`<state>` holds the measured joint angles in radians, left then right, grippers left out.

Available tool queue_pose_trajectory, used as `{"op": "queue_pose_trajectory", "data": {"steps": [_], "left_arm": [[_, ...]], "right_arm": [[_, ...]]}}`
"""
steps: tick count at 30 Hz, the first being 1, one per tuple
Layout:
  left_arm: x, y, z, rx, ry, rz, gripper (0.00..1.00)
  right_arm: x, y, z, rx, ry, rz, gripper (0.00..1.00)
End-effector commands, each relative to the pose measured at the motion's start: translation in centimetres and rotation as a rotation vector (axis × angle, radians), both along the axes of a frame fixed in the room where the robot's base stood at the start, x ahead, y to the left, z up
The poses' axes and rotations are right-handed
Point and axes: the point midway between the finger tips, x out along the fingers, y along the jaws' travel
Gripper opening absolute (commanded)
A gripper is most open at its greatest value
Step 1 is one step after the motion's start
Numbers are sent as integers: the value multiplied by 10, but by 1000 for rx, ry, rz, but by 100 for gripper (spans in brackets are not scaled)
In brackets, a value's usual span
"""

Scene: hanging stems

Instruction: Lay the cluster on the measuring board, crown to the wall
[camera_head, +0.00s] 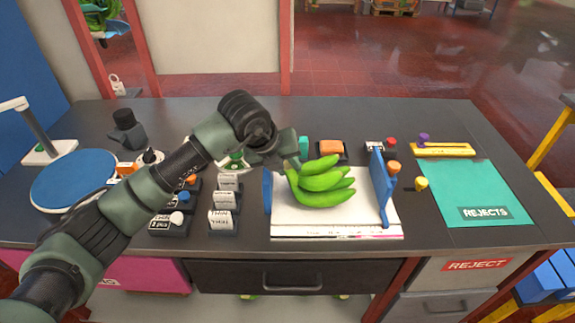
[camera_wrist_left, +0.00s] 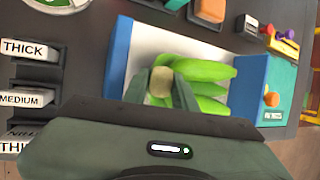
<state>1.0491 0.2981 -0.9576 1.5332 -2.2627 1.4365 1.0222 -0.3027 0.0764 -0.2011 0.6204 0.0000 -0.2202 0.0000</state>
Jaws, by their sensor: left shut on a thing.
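A green banana cluster (camera_head: 322,184) is over the white measuring board (camera_head: 290,217), between its two blue ends. Its crown points left and its fingers point right. I cannot tell whether the cluster touches the board. My left gripper (camera_head: 287,163) is shut on the crown. In the left wrist view the cluster (camera_wrist_left: 205,75) shows with its cut crown between the fingers of the gripper (camera_wrist_left: 161,92). The blue wall (camera_head: 381,187) is at the board's right end, near the finger tips. A lower blue end piece (camera_head: 267,189) is at the left, near the crown. My right gripper is out of view.
Labelled blocks (camera_head: 224,202) stand left of the board. A round blue plate (camera_head: 72,180) is farther left. A green rejects mat (camera_head: 470,190) lies at the right. An orange block (camera_head: 331,147) and a yellow gauge (camera_head: 442,150) are behind.

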Motion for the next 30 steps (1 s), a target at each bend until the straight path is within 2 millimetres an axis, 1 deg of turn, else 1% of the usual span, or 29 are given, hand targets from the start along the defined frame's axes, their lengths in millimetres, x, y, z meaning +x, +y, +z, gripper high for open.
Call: {"op": "queue_pose_trajectory", "data": {"steps": [8, 9, 11, 27, 28, 30], "left_arm": [[1, -1, -3, -5, -5, 0, 0], [1, -1, -2, -5, -5, 0, 35], [1, -1, -2, -5, -4, 0, 52], [0, 2, -7, 5, 4, 3, 52], [-1, 3, -10, 10, 10, 3, 52], [-2, 4, -9, 9, 9, 3, 52]], "right_arm": [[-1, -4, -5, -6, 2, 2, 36], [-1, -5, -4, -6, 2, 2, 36], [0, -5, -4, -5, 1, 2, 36], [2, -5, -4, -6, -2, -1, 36], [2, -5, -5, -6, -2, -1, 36], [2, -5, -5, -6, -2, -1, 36]]}}
